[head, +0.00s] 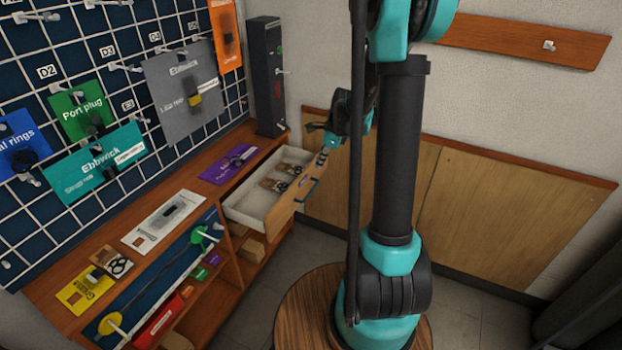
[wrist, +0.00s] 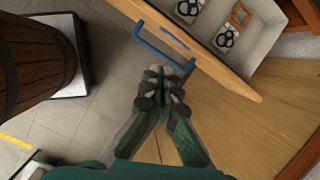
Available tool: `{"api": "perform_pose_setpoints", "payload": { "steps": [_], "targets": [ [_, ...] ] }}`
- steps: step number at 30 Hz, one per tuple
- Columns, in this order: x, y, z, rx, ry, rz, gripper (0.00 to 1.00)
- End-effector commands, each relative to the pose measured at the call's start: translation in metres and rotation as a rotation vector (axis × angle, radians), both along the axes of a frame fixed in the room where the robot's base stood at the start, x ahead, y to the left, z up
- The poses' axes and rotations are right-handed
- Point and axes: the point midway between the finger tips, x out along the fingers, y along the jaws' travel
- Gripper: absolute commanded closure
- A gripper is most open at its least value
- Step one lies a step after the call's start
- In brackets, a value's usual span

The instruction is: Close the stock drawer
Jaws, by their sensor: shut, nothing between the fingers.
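The stock drawer (head: 246,206) is pulled out of the wooden cabinet under the pegboard. Its inside is pale and holds small packs with dark ring shapes. Its wooden front has a blue handle (head: 307,190), which also shows in the wrist view (wrist: 150,42). My gripper (head: 324,150) is shut and empty, at the far end of the drawer front. In the wrist view my gripper (wrist: 160,72) has its fingertips close to the drawer front, beside one end of the handle; I cannot tell whether they touch.
A round wooden table or barrel top (head: 290,310) stands in front of the cabinet, with grey floor (head: 282,262) between. A wood-panelled wall (head: 480,215) is behind the drawer. A dark upright box (head: 264,80) stands on the cabinet. Packs lie on the countertop (head: 60,272).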

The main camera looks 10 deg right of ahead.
Motion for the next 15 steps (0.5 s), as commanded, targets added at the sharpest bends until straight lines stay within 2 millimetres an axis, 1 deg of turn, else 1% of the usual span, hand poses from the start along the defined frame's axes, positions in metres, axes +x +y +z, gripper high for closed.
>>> {"api": "perform_pose_setpoints", "payload": {
  "steps": [1,3,6,11,15],
  "targets": [
    [0.0,-0.01,-0.001,0.028,0.014,-0.101,1.0],
    [0.001,-0.018,-0.002,0.062,0.031,-0.216,1.0],
    [0.002,-0.026,-0.002,0.096,0.048,-0.325,1.0],
    [0.003,-0.028,-0.006,0.113,0.058,-0.379,1.0],
    [0.006,-0.023,-0.019,0.113,0.058,-0.378,1.0]
  ]
}}
